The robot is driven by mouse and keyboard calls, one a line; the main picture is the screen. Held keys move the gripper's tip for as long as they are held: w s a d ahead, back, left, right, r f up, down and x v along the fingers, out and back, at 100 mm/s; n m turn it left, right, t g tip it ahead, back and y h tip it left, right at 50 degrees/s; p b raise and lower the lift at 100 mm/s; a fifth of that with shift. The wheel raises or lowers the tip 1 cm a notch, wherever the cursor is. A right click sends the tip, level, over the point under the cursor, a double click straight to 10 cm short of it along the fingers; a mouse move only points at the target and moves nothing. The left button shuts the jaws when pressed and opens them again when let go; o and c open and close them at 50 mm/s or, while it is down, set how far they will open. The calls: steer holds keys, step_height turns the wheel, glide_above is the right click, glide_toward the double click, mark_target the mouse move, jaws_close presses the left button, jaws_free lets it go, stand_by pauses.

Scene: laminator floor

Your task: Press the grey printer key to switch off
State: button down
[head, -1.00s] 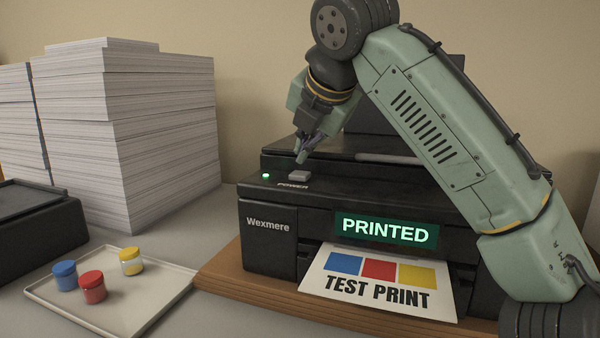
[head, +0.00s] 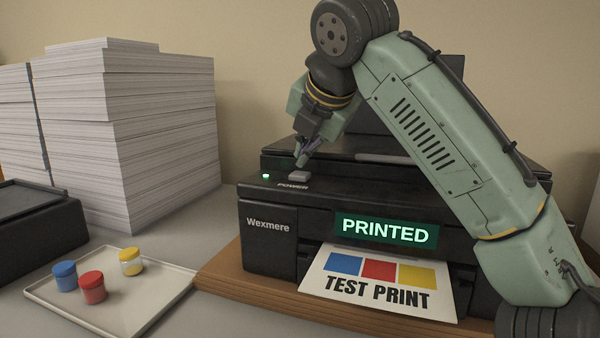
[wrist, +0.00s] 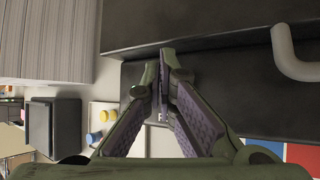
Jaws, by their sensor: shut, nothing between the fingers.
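The grey power key (head: 299,176) sits on the top left of the black Wexmere printer (head: 268,250), just behind the word POWER. A small green light (head: 266,176) glows to its left. My gripper (head: 302,164) is shut and empty, pointing down with its tips right at or just above the key. I cannot tell whether they touch it. In the wrist view the shut fingers (wrist: 163,85) hide the key. The printer's display (head: 386,232) reads PRINTED, and a test print sheet (head: 378,284) sticks out of the front slot.
The printer stands on a wooden board (head: 225,278). A pale tray (head: 120,318) with blue, red and yellow jars lies at the front left. Tall paper stacks (head: 130,140) stand at the back left, and a black device (head: 35,230) is at the left edge.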

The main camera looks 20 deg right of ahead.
mark_target(305, 173)
steer(key=shift+f, duration=0.65)
stand_by(0.6)
steer(key=shift+r, duration=0.15)
steer(key=shift+r+p, duration=0.8)
steer(key=shift+p, duration=0.2)
steer(key=shift+r, duration=0.1)
step_height(305, 173, up, 6)
steer(key=p, duration=0.6)
steer(key=shift+p, duration=0.4)
